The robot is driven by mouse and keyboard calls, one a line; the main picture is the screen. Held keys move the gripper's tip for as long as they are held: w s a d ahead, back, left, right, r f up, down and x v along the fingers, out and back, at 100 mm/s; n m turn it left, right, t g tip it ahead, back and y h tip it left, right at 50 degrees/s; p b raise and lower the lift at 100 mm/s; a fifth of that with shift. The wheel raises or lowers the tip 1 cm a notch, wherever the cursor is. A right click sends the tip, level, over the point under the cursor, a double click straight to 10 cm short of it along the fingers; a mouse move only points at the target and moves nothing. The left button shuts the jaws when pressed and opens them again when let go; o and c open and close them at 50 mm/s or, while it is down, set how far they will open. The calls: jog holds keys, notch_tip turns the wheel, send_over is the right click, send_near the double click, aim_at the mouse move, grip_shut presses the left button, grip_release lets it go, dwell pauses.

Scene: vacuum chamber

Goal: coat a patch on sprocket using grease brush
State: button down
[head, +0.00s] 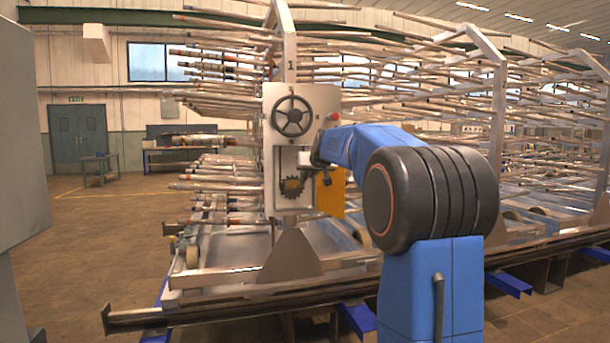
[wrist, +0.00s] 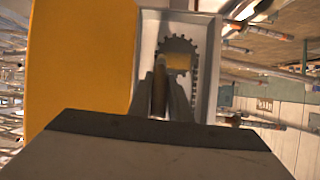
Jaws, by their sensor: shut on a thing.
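The dark toothed sprocket (head: 291,187) sits in the recess of a grey panel, below a handwheel. It also shows in the wrist view (wrist: 176,44), partly covered. My gripper (wrist: 160,92) is shut on the grease brush, whose brown handle (wrist: 159,82) stands between the fingers. The brush's far end is in front of the sprocket's left side in the wrist view. A yellowish square patch shows over the sprocket's middle; I cannot tell whether it is bristles or the sprocket's face, nor whether brush and sprocket touch.
A yellow plate (head: 331,194) stands right of the recess, close to my wrist. The grey panel (head: 279,120) carries a black handwheel (head: 292,116) and a red button (head: 335,116). Racks of long rods flank the panel. Open floor lies at the left.

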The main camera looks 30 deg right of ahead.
jog(key=s+a, duration=0.1)
jog(key=s, duration=0.4)
jog(key=shift+s+a, duration=0.35)
jog(key=shift+s, duration=0.05)
dwell(0.5)
jog(key=s, duration=0.3)
jog(key=shift+a, duration=0.4)
jog(key=shift+w+a, duration=0.1)
dwell(0.5)
jog(key=w+a+f, duration=0.2)
jog(key=w+a, duration=0.2)
jog(key=w, duration=0.5)
jog(key=shift+a, duration=0.3)
dwell(0.3)
jog(key=shift+w+d, duration=0.25)
jog(key=shift+w, duration=0.6)
dwell(0.7)
